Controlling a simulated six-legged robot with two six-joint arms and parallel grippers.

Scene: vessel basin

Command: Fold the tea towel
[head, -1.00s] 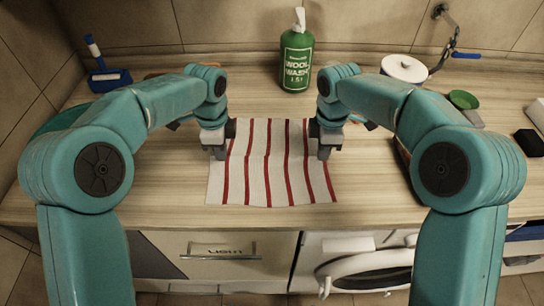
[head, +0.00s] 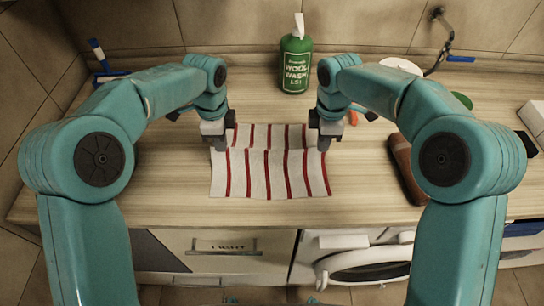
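The tea towel (head: 268,175), white with red stripes, lies on the wooden worktop between my arms. A crease runs across it from one gripper to the other. The near part spreads toward the front edge and the far part shows as a narrower strip behind the crease. My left gripper (head: 219,148) is at the towel's left side and my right gripper (head: 323,147) at its right side, both at the ends of the crease. Both look shut on the cloth, though the fingertips are small and partly hide what they pinch.
A green wool wash bottle (head: 296,65) stands behind the towel. A brown object (head: 404,168) lies beside my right arm. A blue-handled brush (head: 98,55) is at the back left. The worktop (head: 170,180) is clear left of the towel.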

